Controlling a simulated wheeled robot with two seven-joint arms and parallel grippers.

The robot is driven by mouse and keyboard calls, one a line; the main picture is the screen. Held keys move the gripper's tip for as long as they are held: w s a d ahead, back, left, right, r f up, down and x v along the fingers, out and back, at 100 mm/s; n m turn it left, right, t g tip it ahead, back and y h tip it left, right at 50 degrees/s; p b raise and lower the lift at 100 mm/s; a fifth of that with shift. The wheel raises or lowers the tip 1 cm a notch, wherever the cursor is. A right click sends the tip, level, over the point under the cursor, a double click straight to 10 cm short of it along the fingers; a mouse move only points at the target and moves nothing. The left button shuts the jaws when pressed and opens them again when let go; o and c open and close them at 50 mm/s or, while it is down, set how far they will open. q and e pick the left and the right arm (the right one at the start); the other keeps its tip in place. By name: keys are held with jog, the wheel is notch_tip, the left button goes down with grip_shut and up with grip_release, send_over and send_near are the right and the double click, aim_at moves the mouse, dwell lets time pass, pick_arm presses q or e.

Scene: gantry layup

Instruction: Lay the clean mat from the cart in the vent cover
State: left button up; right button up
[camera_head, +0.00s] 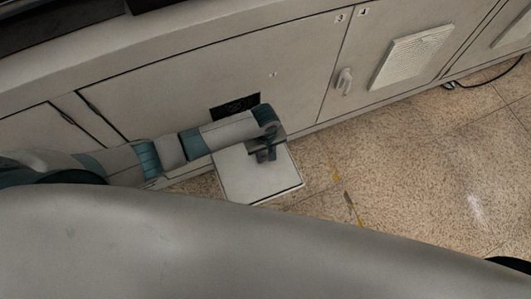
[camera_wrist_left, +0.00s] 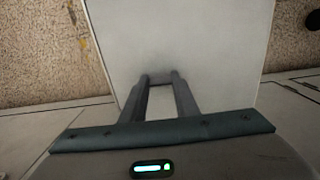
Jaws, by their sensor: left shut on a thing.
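A plain pale square sheet, which looks like the clean mat (camera_head: 250,183), is below the dark opening in the cabinet front, with darker edges on its near and right sides. In the left wrist view the mat (camera_wrist_left: 215,40) spreads out beyond the fingers, flat and smooth. My left gripper (camera_head: 266,154) is shut on it near its far edge; the fingertips (camera_wrist_left: 160,78) are close together. The dark vent opening (camera_head: 235,106) is partly hidden by my left arm. I cannot tell whether the mat touches anything below. My right gripper and the cart are out of view.
A louvred vent cover (camera_head: 412,56) is on the cabinet door marked 4, beside a door handle (camera_head: 344,81). The speckled floor (camera_head: 420,165) to the right is clear, with yellow marks. A dark cable (camera_head: 490,82) lies by the cabinet foot.

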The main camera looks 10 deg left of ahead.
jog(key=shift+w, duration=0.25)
pick_arm(q)
jog(key=shift+f, duration=0.55)
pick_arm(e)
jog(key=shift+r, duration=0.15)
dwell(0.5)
pick_arm(q)
jog(key=o, duration=1.1)
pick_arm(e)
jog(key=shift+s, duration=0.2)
pick_arm(q)
jog(key=shift+r, duration=0.55)
notch_tip(320, 180, up, 8)
jog(key=shift+w+f+p, duration=0.15)
jog(key=shift+f+p, duration=0.1)
jog(key=shift+p, duration=0.65)
notch_tip(320, 180, up, 9)
jog(key=p, duration=0.1)
jog(key=shift+a, duration=0.15)
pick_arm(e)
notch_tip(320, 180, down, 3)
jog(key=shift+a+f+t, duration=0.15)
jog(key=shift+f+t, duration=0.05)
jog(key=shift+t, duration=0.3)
